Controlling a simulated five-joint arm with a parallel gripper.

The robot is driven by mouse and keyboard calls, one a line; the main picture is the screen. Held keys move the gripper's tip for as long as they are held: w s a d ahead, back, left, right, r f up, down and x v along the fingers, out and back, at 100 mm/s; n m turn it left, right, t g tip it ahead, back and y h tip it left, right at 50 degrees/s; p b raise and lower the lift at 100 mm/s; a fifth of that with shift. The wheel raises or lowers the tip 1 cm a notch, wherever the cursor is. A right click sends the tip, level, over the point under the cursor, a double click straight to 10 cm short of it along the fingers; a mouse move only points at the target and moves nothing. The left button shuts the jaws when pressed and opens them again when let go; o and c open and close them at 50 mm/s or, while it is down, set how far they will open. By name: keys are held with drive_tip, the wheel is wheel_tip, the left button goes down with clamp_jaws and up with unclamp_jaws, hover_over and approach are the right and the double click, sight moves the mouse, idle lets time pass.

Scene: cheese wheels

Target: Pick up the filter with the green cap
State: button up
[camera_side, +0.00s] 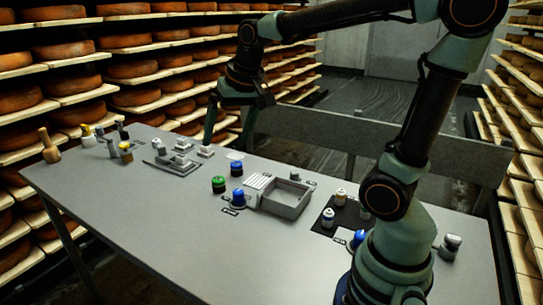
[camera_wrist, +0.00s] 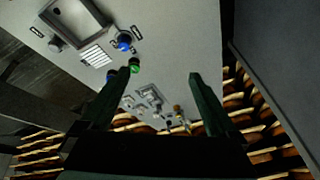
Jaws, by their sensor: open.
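The filter with the green cap (camera_side: 219,185) stands upright on the grey table, left of the grey tray. In the wrist view its green cap (camera_wrist: 134,66) shows just right of the left fingertip. A blue-capped filter (camera_side: 237,168) stands close behind it, and another blue-capped one (camera_side: 238,195) stands to its right, by the tray. My gripper (camera_side: 228,140) is open and empty above the table, higher than the green cap and apart from it. In the wrist view my gripper's fingers (camera_wrist: 157,75) are spread wide, with the green cap nearer the left one.
A grey open tray (camera_side: 290,209) stands right of the filters. A dark mat (camera_side: 326,227) with small white bottles lies further right. Metal parts (camera_side: 170,160) and several tools stand at the table's left. The front of the table is clear.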

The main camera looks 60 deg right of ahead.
drive_tip(key=w+d+f+m+g, duration=0.1)
drive_tip(key=w+d+f+m, duration=0.1)
drive_tip(key=w+d+m, duration=0.25)
drive_tip(key=w+d+f+m+g, duration=0.1)
drive_tip(key=w+d+f+m, duration=0.2)
drive_tip(key=w, duration=0.3)
drive_tip(key=m, duration=0.6)
approach(219, 179)
drive_tip(key=shift+g, duration=0.4)
drive_tip(key=f, duration=0.3)
drive_tip(key=w+f, duration=0.1)
drive_tip(key=f, duration=0.3)
drive_tip(key=w+f, duration=0.1)
drive_tip(key=f, duration=0.2)
drive_tip(key=shift+w+d+f, duration=0.1)
drive_tip(key=shift+f, duration=0.1)
drive_tip(key=shift+c, duration=0.3)
clamp_jaws()
